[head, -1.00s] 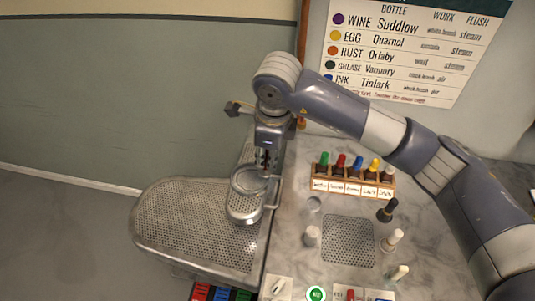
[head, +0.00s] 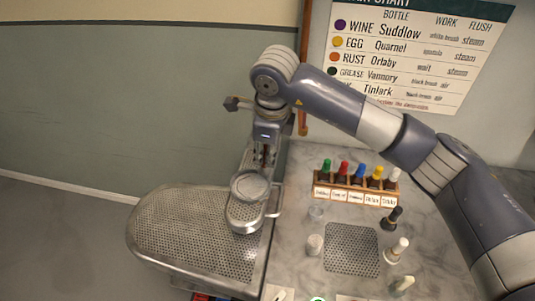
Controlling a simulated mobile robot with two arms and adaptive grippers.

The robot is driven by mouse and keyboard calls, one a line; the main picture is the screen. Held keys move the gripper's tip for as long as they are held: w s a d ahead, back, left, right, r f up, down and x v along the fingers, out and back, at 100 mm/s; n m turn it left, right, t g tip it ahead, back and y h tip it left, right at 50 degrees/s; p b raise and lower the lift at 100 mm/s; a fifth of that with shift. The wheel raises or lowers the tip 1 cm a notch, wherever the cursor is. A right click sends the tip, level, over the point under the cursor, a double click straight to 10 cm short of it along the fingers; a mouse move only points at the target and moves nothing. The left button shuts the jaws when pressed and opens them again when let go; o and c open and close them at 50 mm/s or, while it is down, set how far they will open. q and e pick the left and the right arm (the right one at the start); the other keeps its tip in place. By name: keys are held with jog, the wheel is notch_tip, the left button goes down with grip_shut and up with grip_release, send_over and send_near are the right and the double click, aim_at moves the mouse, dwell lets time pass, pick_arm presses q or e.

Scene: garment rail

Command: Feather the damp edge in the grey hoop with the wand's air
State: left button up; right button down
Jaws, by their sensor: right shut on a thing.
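The grey hoop (head: 250,187) lies on the narrow raised arm of the perforated metal board. My right gripper (head: 264,158) points down just above and behind the hoop's far edge. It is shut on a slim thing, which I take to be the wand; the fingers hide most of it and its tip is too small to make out. The damp edge inside the hoop cannot be told at this size. My left gripper is out of view.
The perforated board (head: 190,232) spreads left. On the marble top (head: 300,240) stand a rack of colour-capped bottles (head: 355,190), a glass cup (head: 315,213), a dark-topped brush (head: 391,218), pale-topped tools and a perforated plate (head: 352,250). A wall chart (head: 420,50) hangs behind.

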jog(key=shift+w+a+b, duration=0.35)
jog(key=shift+w+a, duration=0.4)
jog(key=shift+w, duration=0.05)
jog(key=shift+a, duration=0.1)
jog(key=shift+w+a+b, duration=0.2)
jog(key=shift+a+b, duration=0.1)
jog(key=shift+a, duration=0.9)
jog(key=shift+s+a+b, duration=0.15)
jog(key=shift+s+a, duration=0.1)
jog(key=shift+a, duration=0.3)
jog(key=shift+s+a+b, duration=0.15)
jog(key=shift+s+a, duration=0.1)
jog(key=shift+a, duration=0.3)
jog(key=shift+s+a, duration=0.1)
jog(key=shift+s, duration=0.1)
